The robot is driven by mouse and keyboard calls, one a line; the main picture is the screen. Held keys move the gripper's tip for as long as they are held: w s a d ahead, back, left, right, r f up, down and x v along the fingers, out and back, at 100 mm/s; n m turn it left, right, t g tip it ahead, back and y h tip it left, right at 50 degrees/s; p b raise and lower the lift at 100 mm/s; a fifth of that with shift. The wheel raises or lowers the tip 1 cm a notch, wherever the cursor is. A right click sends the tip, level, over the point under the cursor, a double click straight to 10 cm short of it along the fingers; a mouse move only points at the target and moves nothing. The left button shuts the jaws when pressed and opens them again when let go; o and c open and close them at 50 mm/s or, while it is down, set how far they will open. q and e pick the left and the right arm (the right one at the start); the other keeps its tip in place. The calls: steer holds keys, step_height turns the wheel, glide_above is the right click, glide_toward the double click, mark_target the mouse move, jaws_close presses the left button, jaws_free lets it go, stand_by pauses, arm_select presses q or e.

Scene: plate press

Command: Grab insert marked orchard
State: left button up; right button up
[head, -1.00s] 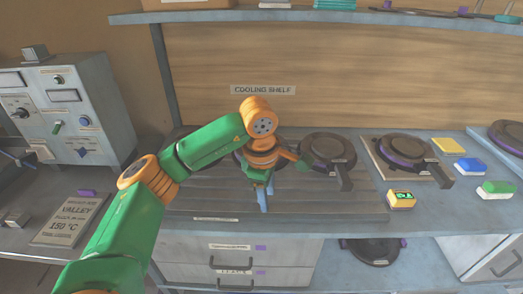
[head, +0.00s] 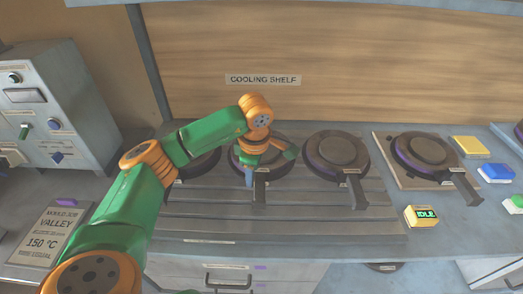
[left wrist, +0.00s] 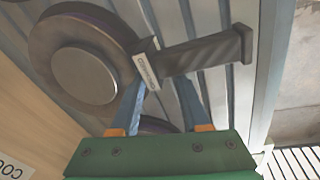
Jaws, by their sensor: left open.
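A dark round insert (head: 274,158) with a straight handle (head: 260,188) lies on the ribbed cooling shelf (head: 220,215). In the left wrist view this insert (left wrist: 84,75) has a pale raised centre. An upside-down white tag (left wrist: 147,70) at its handle's root seems to read ORCHARD, but the print is small. My left gripper (head: 249,181) is open, its blue fingers pointing down at the handle. In the wrist view the fingers (left wrist: 160,95) reach toward the handle near the tag; I cannot tell whether they touch it. My right gripper is not in view.
Similar inserts lie to the left (head: 200,165) and right (head: 337,152) on the shelf. Another (head: 422,150) sits on a square plate further right. A yellow box (head: 421,217) displays IDLE. A grey control cabinet (head: 50,110) stands left. The shelf's front strip is clear.

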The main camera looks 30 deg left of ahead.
arm_select(q)
steer(key=shift+w+a+f, duration=0.25)
steer(key=shift+w+f, duration=0.05)
steer(key=shift+f, duration=0.3)
steer(key=shift+s, duration=0.1)
steer(key=c, duration=0.7)
steer(key=shift+r, duration=0.1)
stand_by(0.4)
